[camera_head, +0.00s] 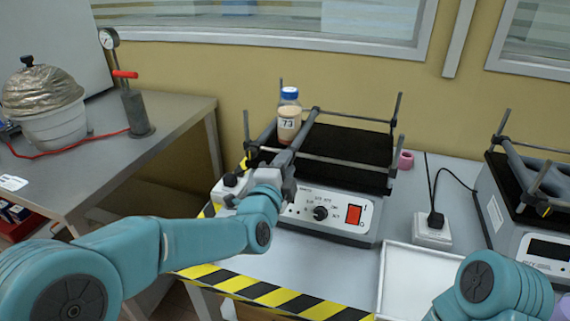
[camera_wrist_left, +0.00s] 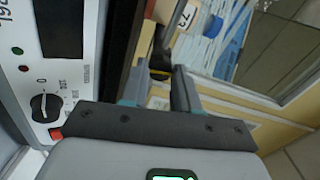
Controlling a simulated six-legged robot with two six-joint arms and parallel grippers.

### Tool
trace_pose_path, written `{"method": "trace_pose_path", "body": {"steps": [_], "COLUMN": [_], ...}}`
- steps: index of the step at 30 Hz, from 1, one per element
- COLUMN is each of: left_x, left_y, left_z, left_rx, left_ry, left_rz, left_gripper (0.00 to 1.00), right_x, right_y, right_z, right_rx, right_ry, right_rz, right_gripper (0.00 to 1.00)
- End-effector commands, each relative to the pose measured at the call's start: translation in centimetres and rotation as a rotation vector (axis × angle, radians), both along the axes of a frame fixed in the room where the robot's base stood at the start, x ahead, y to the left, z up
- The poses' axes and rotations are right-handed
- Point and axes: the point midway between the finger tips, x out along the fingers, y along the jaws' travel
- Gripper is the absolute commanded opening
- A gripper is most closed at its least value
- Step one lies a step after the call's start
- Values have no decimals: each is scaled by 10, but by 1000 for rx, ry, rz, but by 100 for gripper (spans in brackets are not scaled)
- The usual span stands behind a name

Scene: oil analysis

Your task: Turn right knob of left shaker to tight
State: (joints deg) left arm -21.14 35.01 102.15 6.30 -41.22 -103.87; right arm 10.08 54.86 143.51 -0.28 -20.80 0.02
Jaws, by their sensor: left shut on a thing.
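The left shaker (camera_head: 320,213) stands on the bench in the middle of the head view, with a black platform and metal bars. A bottle (camera_head: 288,125) with a blue cap and a "73" label stands on its platform. My left gripper (camera_head: 288,172) is at the front end of a bar, shut on a knob that it hides there. In the left wrist view the black knob with a yellow ring (camera_wrist_left: 160,70) shows between the fingers. The knob's turn position cannot be told. My right gripper is out of view; only part of its arm shows.
The shaker's front panel has a black dial (camera_head: 320,213) and a red switch (camera_head: 353,214), close to my left gripper. A white tray (camera_head: 420,262) lies at front right. Another shaker (camera_head: 545,245) stands at the right. A side table (camera_head: 165,130) is at the left.

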Motion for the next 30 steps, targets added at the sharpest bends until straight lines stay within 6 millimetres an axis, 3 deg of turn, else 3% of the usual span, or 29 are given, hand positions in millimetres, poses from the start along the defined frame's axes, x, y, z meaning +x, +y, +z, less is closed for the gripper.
{"method": "trace_pose_path", "body": {"steps": [10, 28, 29, 30], "left_x": [0, 0, 0, 0], "left_y": [0, 0, 0, 0], "left_z": [0, 0, 0, 0], "left_rx": [144, 174, 174, 174], "left_ry": [-49, -59, -59, -59], "left_rz": [1, 0, 0, 0], "left_gripper": [0, 0, 40, 53], "right_x": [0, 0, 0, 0], "right_y": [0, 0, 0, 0], "right_z": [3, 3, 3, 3], "right_rx": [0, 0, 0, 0], "right_ry": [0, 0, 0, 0], "right_rz": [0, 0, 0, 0], "right_gripper": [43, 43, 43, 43]}}
